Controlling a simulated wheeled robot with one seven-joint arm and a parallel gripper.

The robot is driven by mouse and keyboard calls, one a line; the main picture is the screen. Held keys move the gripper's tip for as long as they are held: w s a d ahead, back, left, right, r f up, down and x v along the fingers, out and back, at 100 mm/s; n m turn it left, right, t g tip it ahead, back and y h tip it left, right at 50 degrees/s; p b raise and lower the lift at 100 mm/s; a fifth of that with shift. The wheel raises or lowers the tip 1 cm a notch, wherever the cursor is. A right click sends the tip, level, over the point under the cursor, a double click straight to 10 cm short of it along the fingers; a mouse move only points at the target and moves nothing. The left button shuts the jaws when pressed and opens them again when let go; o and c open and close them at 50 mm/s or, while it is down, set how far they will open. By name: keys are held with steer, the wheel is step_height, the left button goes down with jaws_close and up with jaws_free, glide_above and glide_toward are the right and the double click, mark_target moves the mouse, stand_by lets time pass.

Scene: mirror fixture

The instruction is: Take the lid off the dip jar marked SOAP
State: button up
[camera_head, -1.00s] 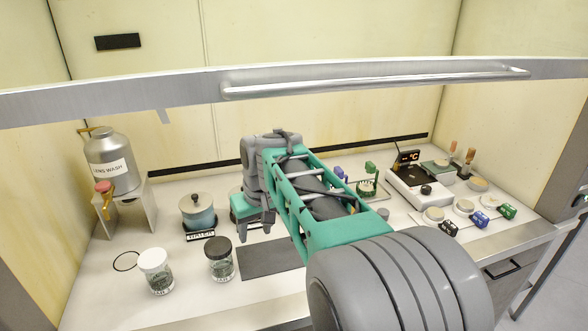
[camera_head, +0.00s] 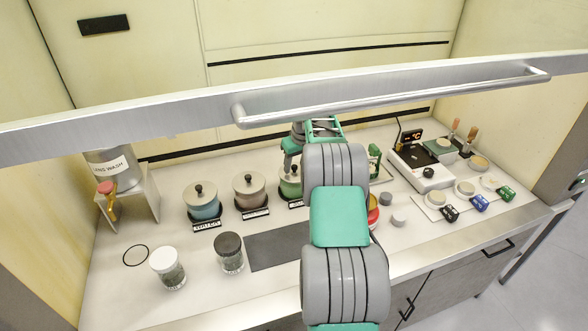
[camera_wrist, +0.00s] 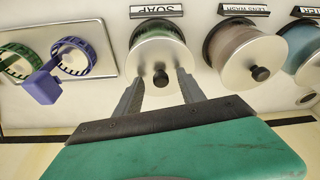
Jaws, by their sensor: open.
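The SOAP jar is green with a metal lid and black knob. It is third from the left in the row (camera_head: 290,188), partly behind my arm. In the wrist view, which is upside down, its lid (camera_wrist: 150,62) and black knob (camera_wrist: 160,78) show below the SOAP label (camera_wrist: 157,11). The lid sits on the jar. My gripper (camera_wrist: 160,84) is open and empty; its two fingers show on either side of the knob. I cannot tell whether the tips are level with the knob. In the head view the gripper (camera_head: 290,160) is over the jar, partly hidden.
The lens wash jar (camera_head: 250,192) and the blue water jar (camera_head: 203,203) stand to the left, both lidded. A tray with purple (camera_wrist: 72,58) and green holders lies on the other side. Two glass jars (camera_head: 229,254) stand in front. A sash bar (camera_head: 400,100) crosses above the bench.

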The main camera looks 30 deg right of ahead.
steer(key=shift+c, duration=0.6)
jaws_close()
